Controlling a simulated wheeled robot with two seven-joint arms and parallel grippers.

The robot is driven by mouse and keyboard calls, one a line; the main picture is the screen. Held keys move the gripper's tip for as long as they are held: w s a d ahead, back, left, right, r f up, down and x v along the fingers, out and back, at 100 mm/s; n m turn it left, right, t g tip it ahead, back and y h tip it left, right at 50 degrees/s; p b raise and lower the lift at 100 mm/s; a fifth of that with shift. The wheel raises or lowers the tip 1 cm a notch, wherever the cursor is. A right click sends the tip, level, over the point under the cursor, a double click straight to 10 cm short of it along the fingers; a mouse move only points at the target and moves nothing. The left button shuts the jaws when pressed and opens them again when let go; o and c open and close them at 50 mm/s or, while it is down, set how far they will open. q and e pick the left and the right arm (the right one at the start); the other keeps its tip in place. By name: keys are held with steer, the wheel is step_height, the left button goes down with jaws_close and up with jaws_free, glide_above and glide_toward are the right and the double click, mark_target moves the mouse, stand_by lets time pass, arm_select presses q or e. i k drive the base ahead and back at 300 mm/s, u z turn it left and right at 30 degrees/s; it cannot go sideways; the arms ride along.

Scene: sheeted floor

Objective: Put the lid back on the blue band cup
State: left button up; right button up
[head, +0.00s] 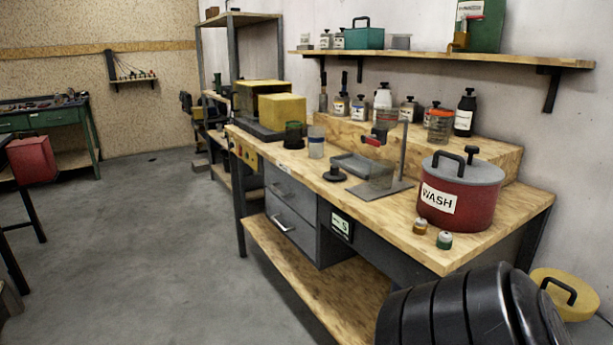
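A clear cup with a blue band (316,147) stands upright on the wooden workbench, left of the centre of its top. Its top shows no knobbed lid. A dark round lid with a knob (335,174) lies flat on the bench, in front and a little right of the cup, apart from it. A similar cup with a dark green look (294,135) stands just left of the blue band cup. A cup with an orange band (439,125) stands on the raised back step. Neither of my grippers is in view.
A metal stand with a tray (371,188) is right of the lid. A red WASH pot (459,195) and two small jars (444,240) stand at the bench's right end. A black ribbed drum-like object (455,315) fills the lower right. Floor (165,240) left of the bench is clear.

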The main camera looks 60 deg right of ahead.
mark_target(316, 135)
steer(key=k, duration=1.05)
steer(key=z, duration=1.15)
steer(key=i, duration=0.5)
steer(key=z, duration=0.05)
